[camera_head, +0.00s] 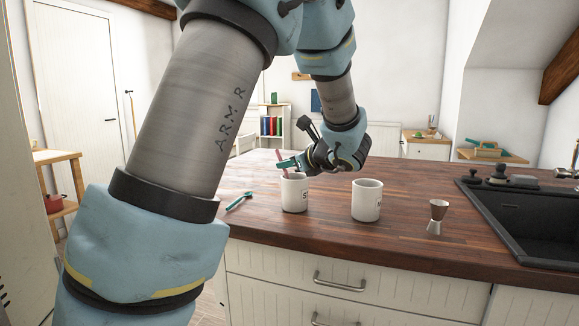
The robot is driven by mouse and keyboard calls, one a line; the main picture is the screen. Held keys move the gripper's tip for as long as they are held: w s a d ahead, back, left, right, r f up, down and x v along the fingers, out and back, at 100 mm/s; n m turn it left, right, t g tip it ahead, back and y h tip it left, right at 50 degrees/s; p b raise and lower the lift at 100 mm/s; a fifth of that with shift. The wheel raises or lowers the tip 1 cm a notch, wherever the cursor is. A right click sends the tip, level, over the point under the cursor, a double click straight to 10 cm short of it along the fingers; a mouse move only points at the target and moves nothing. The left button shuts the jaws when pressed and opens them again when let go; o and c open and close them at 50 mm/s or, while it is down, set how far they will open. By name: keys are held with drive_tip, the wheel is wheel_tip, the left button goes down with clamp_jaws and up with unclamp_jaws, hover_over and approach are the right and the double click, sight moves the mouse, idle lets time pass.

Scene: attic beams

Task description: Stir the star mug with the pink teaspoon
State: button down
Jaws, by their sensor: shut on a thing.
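A white mug (294,196) with dark lettering that starts with S stands upright on the wooden counter; the rest of its word is turned out of sight. A second white mug (367,203), lettered with what looks like an M, stands to its right. My gripper (288,164) is just above the S mug's rim, shut on the pink teaspoon (280,157). The spoon's pink handle sticks up at a slight tilt over the mug. Its lower end is hidden, so I cannot see how deep it reaches or what the mug holds.
A teal utensil (239,201) lies on the counter (330,232) left of the mugs. A metal jigger (436,216) stands to the right, before the black sink (530,215). The counter behind the second mug is clear.

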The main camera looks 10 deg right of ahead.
wheel_tip(320, 180, up, 7)
drive_tip(key=w+a+p, duration=0.1)
drive_tip(key=a+p, duration=0.1)
drive_tip(key=p, duration=0.2)
drive_tip(key=shift+w+a, duration=0.25)
drive_tip(key=shift+a, duration=0.05)
idle(0.6)
wheel_tip(320, 180, up, 5)
drive_tip(key=p, duration=0.4)
idle(0.9)
